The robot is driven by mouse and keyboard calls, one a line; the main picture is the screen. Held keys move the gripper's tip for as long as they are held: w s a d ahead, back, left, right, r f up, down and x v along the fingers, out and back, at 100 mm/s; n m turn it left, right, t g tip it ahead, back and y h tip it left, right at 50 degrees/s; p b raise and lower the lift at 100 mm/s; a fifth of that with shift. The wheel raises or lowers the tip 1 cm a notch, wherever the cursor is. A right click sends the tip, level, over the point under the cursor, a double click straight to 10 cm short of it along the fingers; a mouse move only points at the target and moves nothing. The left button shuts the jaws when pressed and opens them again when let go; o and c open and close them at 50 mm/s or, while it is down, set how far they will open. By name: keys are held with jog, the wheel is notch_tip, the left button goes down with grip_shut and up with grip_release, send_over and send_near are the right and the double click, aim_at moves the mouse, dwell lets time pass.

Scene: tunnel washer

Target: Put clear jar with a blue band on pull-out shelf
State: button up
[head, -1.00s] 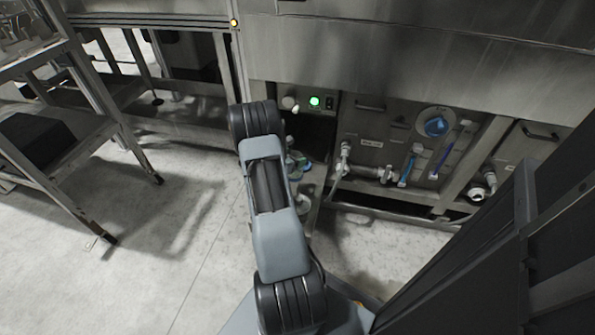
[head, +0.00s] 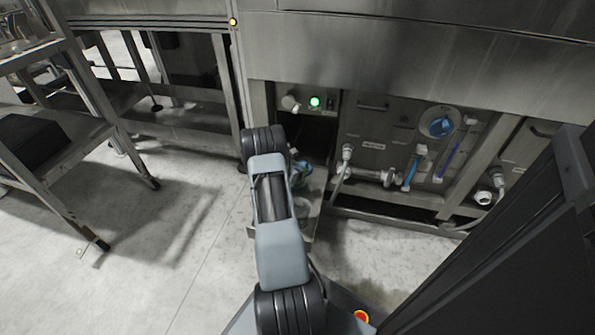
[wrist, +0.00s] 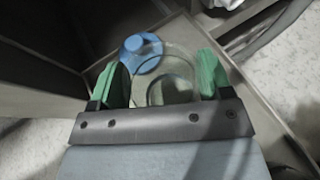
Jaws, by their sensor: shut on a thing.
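My gripper (wrist: 163,82) has green fingers and is shut on a clear jar (wrist: 178,90) in the wrist view. The jar shows a round rim and clear wall; I cannot make out its blue band. The pull-out shelf (wrist: 258,112) lies under the jar and gripper; I cannot tell whether the jar touches it. In the head view the shelf (head: 318,192) sticks out from a dark opening below the green light. My arm hides the gripper and part of the shelf there.
A blue-topped container (wrist: 141,50) stands on the shelf just beyond the jar; it also shows in the head view (head: 301,172). Pipes and a hose (head: 347,165) are right of the shelf. A steel rack (head: 75,150) stands at left, with clear floor between.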

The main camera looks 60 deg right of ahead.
jog(key=shift+r, duration=0.1)
jog(key=o, duration=1.3)
jog(key=shift+c, duration=0.2)
